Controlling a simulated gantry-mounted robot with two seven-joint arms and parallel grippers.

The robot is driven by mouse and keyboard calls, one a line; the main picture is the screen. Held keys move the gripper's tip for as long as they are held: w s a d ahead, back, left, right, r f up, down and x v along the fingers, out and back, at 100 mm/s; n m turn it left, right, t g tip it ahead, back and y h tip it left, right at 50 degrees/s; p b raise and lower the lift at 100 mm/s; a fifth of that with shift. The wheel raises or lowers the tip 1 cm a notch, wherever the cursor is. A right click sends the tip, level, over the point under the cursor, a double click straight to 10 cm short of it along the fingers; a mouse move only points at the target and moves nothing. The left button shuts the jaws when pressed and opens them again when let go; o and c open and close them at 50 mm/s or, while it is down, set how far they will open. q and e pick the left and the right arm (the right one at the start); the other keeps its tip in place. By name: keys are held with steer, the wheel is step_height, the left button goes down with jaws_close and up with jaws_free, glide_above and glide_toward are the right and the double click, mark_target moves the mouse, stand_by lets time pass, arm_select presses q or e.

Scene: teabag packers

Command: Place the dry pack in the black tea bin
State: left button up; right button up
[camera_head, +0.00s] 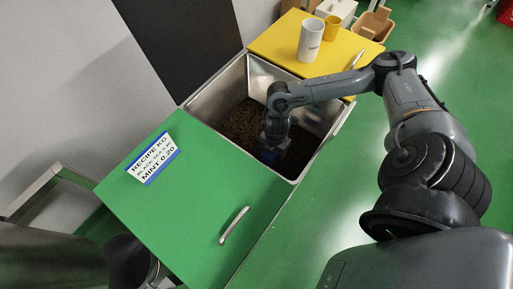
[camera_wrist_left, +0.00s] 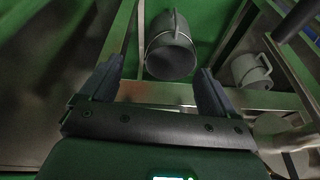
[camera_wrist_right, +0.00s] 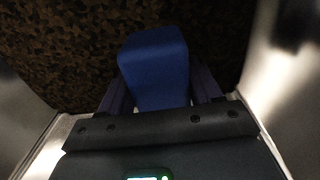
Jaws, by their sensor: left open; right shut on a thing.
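The black tea bin (camera_head: 262,72) is an open metal tub holding dark brown loose tea (camera_head: 240,125). My right gripper (camera_head: 275,143) reaches down inside it and is shut on the dry pack, a blue block (camera_wrist_right: 155,65). In the right wrist view the pack sits between the fingers with tea beyond it. I cannot tell whether the pack touches the tea. My left gripper (camera_wrist_left: 160,90) is open and empty in its wrist view, with a grey mug (camera_wrist_left: 170,50) beyond its fingers. In the head view the left fingers are hidden.
Another mug (camera_wrist_left: 250,70) shows in the left wrist view.

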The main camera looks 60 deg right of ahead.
steer(key=w+f+b, duration=0.1)
steer(key=w+f, duration=0.1)
steer(key=w, duration=0.1)
steer(key=w+d+f+b, duration=0.1)
steer(key=w+f+b, duration=0.1)
steer(key=w, duration=0.1)
steer(key=w+d+f+b, duration=0.1)
steer(key=w+f+b, duration=0.1)
steer(key=w, duration=0.2)
step_height(320, 180, down, 4)
steer(key=b, duration=0.2)
steer(key=shift+d+b, duration=0.1)
steer(key=shift+b, duration=0.3)
steer(key=shift+f, duration=0.15)
steer(key=o, duration=1.1)
